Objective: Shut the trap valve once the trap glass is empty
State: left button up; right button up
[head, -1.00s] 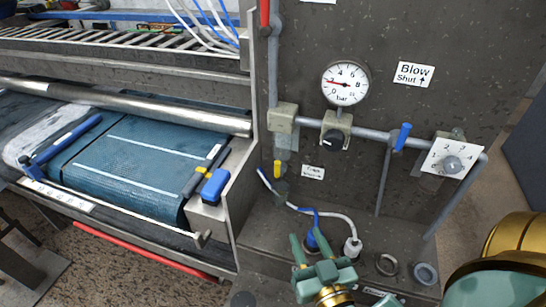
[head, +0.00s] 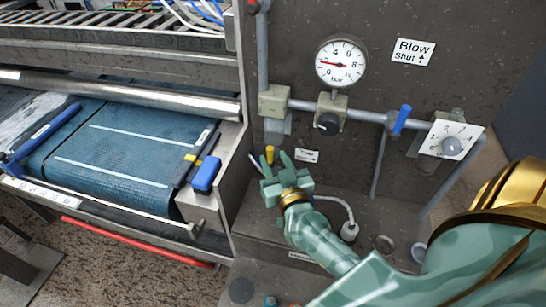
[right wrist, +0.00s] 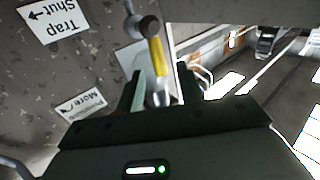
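The trap valve's yellow handle (head: 269,153) is on the panel under the trap glass (head: 278,125), a grey cup below the left pipe block. I cannot tell whether the glass holds liquid. My right gripper (head: 277,160) is at the handle and hides the valve's lower part. In the right wrist view the yellow handle (right wrist: 157,58) lies just beyond and between the tips of my open right gripper (right wrist: 160,85); contact is not visible. A "Trap Shut" label (right wrist: 54,20) with an arrow is beside it. My left gripper is not in view.
A pressure gauge (head: 341,62) reads about 2 bar, above a black knob (head: 327,124). A blue-handled valve (head: 402,119) and a dial plate (head: 451,139) are further right. A white hose plug (head: 349,232) stands on the ledge.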

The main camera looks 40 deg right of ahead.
jog(key=shift+x, duration=0.95)
grip_shut()
